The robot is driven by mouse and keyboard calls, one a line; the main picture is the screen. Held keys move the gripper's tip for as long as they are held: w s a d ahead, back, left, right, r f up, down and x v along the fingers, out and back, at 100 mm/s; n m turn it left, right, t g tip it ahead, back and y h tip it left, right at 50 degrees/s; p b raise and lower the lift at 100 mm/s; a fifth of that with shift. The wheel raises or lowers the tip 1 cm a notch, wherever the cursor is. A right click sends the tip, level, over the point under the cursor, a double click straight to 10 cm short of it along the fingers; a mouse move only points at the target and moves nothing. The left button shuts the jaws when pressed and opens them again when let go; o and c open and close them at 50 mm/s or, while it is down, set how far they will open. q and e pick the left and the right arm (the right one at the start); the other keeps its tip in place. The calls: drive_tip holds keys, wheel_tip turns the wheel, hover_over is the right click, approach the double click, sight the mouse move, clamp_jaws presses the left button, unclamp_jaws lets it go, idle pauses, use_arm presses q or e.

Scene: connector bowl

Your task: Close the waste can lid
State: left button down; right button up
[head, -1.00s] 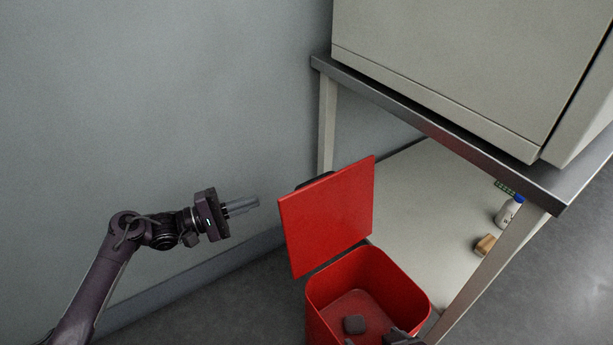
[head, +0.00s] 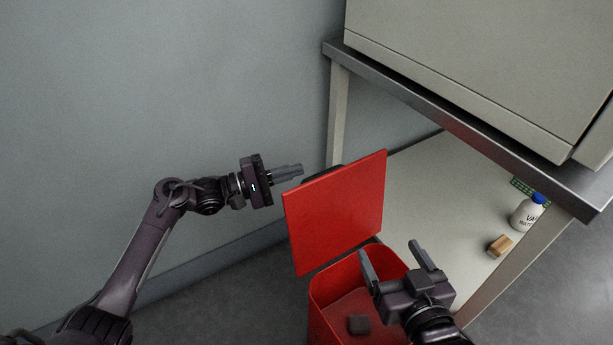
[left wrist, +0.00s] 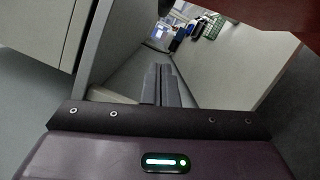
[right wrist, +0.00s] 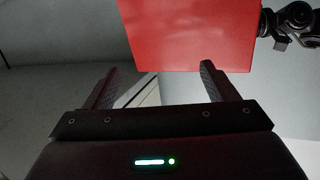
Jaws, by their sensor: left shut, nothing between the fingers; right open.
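The red waste can (head: 322,307) stands on the floor with its lid (head: 338,212) raised upright at its back edge. A dark block (head: 358,325) lies inside the can. My left gripper (head: 288,172) is shut and empty, at the upper left of the lid, close to its top left corner. My right gripper (head: 391,259) is open and empty, over the right part of the can's opening and in front of the lid. In the right wrist view the lid (right wrist: 192,35) fills the space beyond the open fingers (right wrist: 160,84). In the left wrist view the shut fingers (left wrist: 162,84) show.
A metal-framed table (head: 450,128) with a large grey box (head: 470,65) on top stands behind and to the right. Its lower shelf (head: 430,190) holds a white bottle (head: 527,214), a wooden block (head: 499,246) and a green item (head: 525,187). A grey wall (head: 160,90) is behind my left arm.

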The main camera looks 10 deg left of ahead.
use_arm(q)
drive_tip(key=shift+s+d+r, duration=0.25)
drive_tip(key=shift+d, duration=0.45)
drive_tip(key=shift+s+d+r, duration=0.3)
drive_tip(key=shift+d, duration=0.4)
drive_tip(key=shift+s+d+r, duration=0.25)
drive_tip(key=shift+d, duration=0.45)
use_arm(e)
drive_tip(key=shift+w+r+t+y, duration=0.2)
drive_tip(key=shift+r+t, duration=0.2)
drive_tip(key=shift+r, duration=0.5)
drive_tip(key=shift+w+r+t+y, duration=0.2)
drive_tip(key=shift+r+t, duration=0.2)
drive_tip(key=shift+r, duration=0.5)
drive_tip(key=shift+w+r+t+y, duration=0.15)
drive_tip(key=shift+r+t, duration=0.25)
drive_tip(key=shift+r, duration=0.5)
